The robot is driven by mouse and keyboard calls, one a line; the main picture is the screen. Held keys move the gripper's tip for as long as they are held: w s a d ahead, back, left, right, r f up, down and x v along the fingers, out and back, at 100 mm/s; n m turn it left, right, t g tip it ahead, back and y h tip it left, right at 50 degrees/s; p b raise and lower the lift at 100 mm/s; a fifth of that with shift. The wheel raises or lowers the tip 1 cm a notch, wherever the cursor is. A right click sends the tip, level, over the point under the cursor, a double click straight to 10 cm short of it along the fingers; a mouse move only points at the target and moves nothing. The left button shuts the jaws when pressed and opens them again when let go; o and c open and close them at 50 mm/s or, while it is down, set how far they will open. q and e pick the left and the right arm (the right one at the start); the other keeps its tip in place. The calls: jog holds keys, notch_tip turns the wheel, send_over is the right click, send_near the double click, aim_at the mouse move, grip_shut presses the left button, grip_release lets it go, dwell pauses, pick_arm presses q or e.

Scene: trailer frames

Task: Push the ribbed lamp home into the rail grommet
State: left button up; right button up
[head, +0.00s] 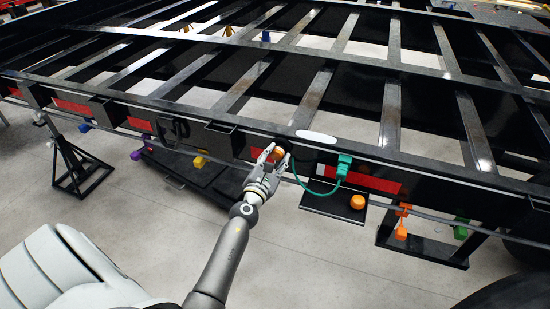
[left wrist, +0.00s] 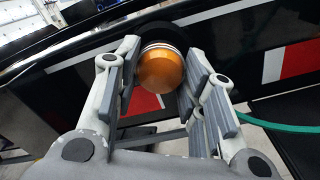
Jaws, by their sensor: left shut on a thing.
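An amber lamp (left wrist: 161,70) with a domed face and pale rings at its far rim sits between the fingers of my left gripper (left wrist: 161,88). In the head view my left gripper (head: 273,160) reaches up to the side rail (head: 225,140) and is shut on this lamp (head: 279,153). A dark round shape, seemingly the grommet (left wrist: 204,54), shows behind the lamp on the rail face. The lamp's back is hidden, so I cannot tell how deep it sits. My right gripper is not in view.
A green connector (head: 343,166) with a green cable hangs on the rail just right of the gripper. Another orange lamp (head: 357,201) rests on a dark board below. A black jack stand (head: 80,167) stands at left. Open slatted framing lies beyond the rail.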

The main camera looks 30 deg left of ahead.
pick_arm(q)
jog(key=shift+w+a, duration=0.1)
jog(key=shift+w, duration=0.4)
jog(key=o, duration=1.2)
jog(key=shift+s, duration=0.1)
jog(key=v, duration=1.1)
jog(key=shift+s, duration=0.4)
